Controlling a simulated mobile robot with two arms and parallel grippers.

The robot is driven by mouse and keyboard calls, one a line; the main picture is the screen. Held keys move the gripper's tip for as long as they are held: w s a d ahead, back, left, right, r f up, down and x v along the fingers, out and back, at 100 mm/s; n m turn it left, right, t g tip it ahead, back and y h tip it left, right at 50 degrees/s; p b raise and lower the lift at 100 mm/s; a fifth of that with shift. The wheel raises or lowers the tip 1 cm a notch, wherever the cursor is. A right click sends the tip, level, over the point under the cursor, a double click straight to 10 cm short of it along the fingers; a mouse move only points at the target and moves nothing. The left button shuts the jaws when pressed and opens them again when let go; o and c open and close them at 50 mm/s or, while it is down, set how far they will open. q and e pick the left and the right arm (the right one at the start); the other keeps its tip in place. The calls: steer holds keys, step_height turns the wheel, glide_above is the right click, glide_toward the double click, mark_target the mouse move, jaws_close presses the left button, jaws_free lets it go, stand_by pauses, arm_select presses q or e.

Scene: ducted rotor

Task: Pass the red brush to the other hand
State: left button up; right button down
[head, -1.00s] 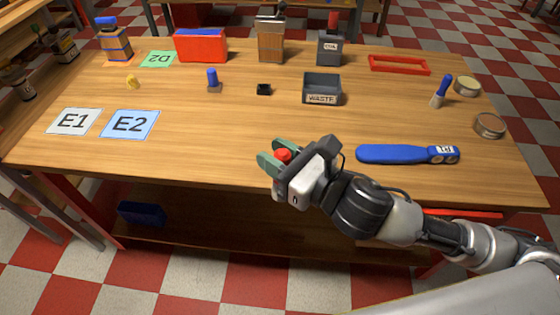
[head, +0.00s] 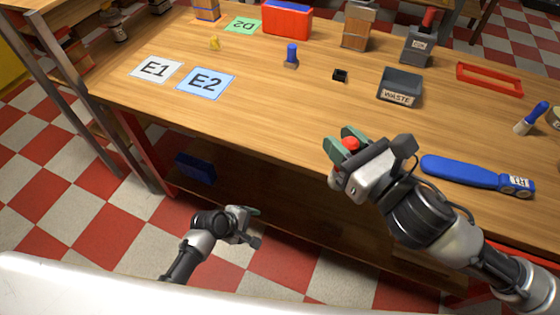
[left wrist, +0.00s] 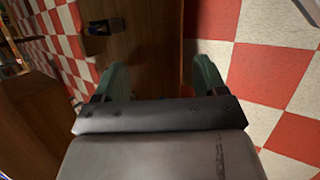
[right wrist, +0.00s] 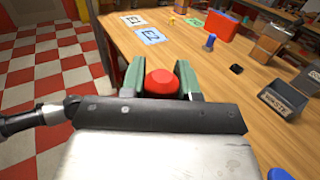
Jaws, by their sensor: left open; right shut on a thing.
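The red brush shows as a rounded red end (head: 351,143) between the green fingers of my right gripper (head: 345,147), which is shut on it at the table's front edge. In the right wrist view the red end (right wrist: 162,83) sits between the two fingers; the rest of the brush is hidden. My left gripper (head: 251,226) is open and empty, low in front of the table, to the left of and below the right one. In the left wrist view its fingers (left wrist: 160,82) stand wide apart, with floor and the table's lower part beyond.
The wooden table (head: 270,110) holds cards E1 (head: 156,69) and E2 (head: 206,83), a grey waste bin (head: 401,88), a small black block (head: 340,75) and a blue-handled tool (head: 465,174) right of my right gripper. A blue box (head: 195,168) lies on the lower shelf.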

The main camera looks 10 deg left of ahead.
arm_select(q)
steer(key=w+d+r+n+h, duration=0.2)
steer(key=d+r, duration=0.1)
steer(key=r, duration=0.7)
steer(key=w+d+r+n+h, duration=0.2)
steer(key=d+r, duration=0.1)
steer(key=r, duration=0.7)
steer(key=g+h, duration=0.3)
steer(key=h, duration=0.1)
glide_toward(331, 176)
steer(key=shift+n, duration=0.5)
steer(key=x, duration=1.2)
steer(key=c, duration=0.9)
steer(key=shift+c, duration=0.7)
arm_select(e)
steer(key=c, duration=0.8)
jaws_free()
